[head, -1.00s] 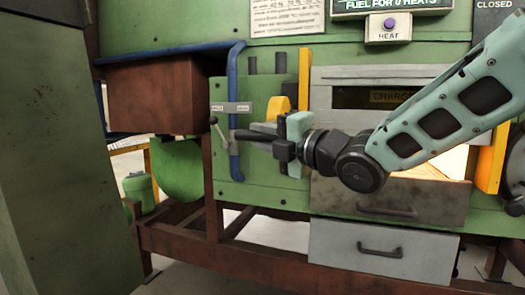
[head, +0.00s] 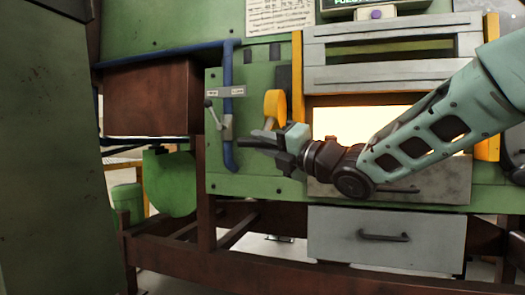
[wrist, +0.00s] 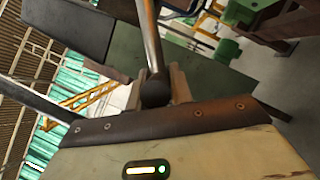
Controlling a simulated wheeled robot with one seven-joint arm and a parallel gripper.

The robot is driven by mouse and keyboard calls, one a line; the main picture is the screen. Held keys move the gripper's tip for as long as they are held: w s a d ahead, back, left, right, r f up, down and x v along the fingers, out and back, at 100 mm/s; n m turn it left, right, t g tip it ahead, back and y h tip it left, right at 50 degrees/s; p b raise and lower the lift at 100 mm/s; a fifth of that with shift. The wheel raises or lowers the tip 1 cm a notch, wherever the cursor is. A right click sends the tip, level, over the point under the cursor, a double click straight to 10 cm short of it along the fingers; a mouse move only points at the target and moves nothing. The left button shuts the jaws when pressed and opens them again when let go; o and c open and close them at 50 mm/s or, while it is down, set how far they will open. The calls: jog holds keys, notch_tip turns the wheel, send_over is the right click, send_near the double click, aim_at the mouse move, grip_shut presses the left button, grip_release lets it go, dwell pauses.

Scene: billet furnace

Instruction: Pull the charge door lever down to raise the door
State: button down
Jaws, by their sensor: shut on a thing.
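The charge door lever shows in the wrist view as a shiny metal rod (wrist: 150,40) ending in a dark ball knob (wrist: 154,92). My gripper (wrist: 156,88) is shut on the knob, with a finger on each side of it. In the head view my gripper (head: 268,142) is just below the yellow lever mount (head: 275,104), and it hides most of the lever. The grey charge door (head: 390,75) stands raised, with a bright glowing furnace opening (head: 350,122) below it.
A blue pipe (head: 229,80) with a small valve handle (head: 212,113) runs close to the left of my gripper. Yellow door guides (head: 297,70) flank the opening. A green cabinet (head: 45,150) stands at far left.

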jog(key=shift+w+d+f+b, duration=0.1)
jog(key=shift+w+f+b, duration=0.1)
jog(key=shift+f+b, duration=0.2)
jog(key=shift+f, duration=0.1)
jog(key=c, duration=1.3)
grip_release()
jog(key=shift+w, duration=0.15)
jog(key=shift+o, duration=0.2)
jog(key=shift+s+d, duration=0.4)
jog(key=shift+d, duration=0.05)
jog(key=p+v, duration=0.2)
jog(key=v, duration=1.4)
jog(key=shift+d, duration=0.2)
jog(key=shift+f, duration=0.15)
